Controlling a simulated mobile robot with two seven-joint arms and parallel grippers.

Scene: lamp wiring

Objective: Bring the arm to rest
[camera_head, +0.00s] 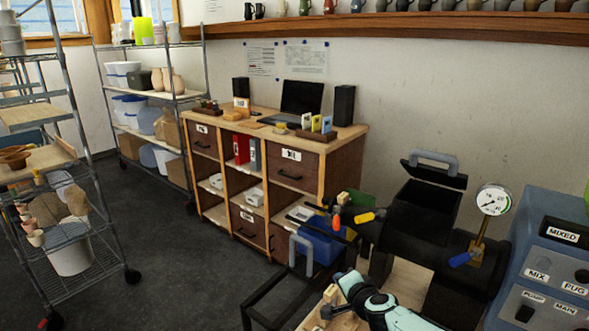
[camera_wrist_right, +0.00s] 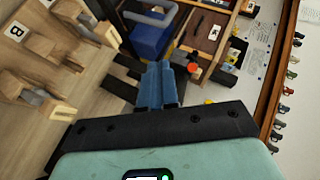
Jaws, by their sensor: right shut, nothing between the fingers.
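My right arm (camera_head: 372,302), teal and black, comes in at the bottom of the head view, right of the middle. It is over a light wooden surface beside the dark machine; its fingertips are hard to make out there. In the right wrist view my right gripper (camera_wrist_right: 164,68) has its two blue fingers together, with nothing between them. The fingers point towards a blue box (camera_wrist_right: 152,38) and a red-orange knob (camera_wrist_right: 193,68); I cannot tell how far off these are. My left gripper is not in view.
A dark machine (camera_head: 408,238) with a gauge (camera_head: 492,200) and a blue control panel (camera_head: 548,262) stand at the right. A wooden cabinet (camera_head: 345,160) with a laptop (camera_head: 301,98) is behind. Wire shelves (camera_head: 78,125) stand left. Dark floor (camera_head: 160,270) is clear between.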

